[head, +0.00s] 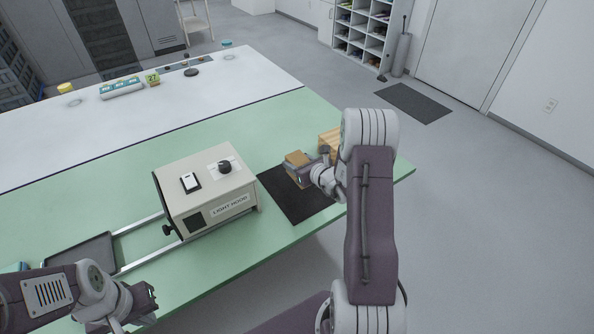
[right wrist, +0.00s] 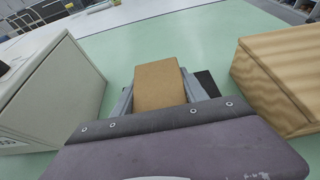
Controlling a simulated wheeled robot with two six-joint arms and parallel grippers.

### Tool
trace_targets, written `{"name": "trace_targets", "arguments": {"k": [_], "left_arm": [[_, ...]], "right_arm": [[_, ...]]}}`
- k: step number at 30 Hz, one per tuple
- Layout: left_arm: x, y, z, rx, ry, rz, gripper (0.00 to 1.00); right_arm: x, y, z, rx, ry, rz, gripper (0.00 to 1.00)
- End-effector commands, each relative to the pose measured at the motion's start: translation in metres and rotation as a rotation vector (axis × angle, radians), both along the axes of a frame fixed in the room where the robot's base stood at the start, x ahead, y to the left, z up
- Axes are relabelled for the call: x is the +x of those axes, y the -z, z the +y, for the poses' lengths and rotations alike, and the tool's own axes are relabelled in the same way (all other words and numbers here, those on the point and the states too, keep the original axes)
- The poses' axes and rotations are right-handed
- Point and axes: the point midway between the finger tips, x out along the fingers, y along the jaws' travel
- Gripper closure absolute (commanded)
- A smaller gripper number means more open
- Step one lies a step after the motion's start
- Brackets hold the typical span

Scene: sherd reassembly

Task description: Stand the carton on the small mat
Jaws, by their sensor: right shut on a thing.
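The carton (head: 296,158) is a small plain brown box. My right gripper (head: 300,172) is shut on it, and the carton sits between both fingers in the right wrist view (right wrist: 158,84). The small mat (head: 292,203) is black and lies on the green table. The carton shows at the mat's far edge in the head view; I cannot tell whether it touches the mat. A dark strip of the mat (right wrist: 208,84) shows beside a finger in the right wrist view. My left gripper (head: 148,300) is at the lower left, away from both; its jaw opening is unclear.
A light hood box (head: 215,190) stands left of the mat, and also at left in the right wrist view (right wrist: 55,95). A wooden box (right wrist: 280,75) stands close on the right. A dark tray (head: 80,260) and rails lie at left. The table's front edge is near the mat.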

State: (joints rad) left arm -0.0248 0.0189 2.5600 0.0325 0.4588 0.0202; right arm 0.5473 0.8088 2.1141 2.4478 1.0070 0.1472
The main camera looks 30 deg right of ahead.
Motion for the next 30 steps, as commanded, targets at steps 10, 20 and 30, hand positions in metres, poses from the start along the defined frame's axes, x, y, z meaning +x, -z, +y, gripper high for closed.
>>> {"name": "trace_targets", "arguments": {"k": [10, 20, 30], "left_arm": [[0.0, 0.005, 0.0, 0.0, 0.0, 0.0, 1.0], [0.0, 0.008, 0.0, 0.0, 0.0, 0.0, 1.0], [0.0, 0.005, 0.0, 0.0, 0.0, 0.0, 1.0]], "right_arm": [[0.0, 0.035, 0.0, 0.001, 0.0, 0.0, 1.0], [-0.001, 0.038, 0.0, 0.002, 0.001, 0.002, 0.27], [-0.001, 0.035, 0.0, 0.002, 0.001, 0.002, 0.27]]}}
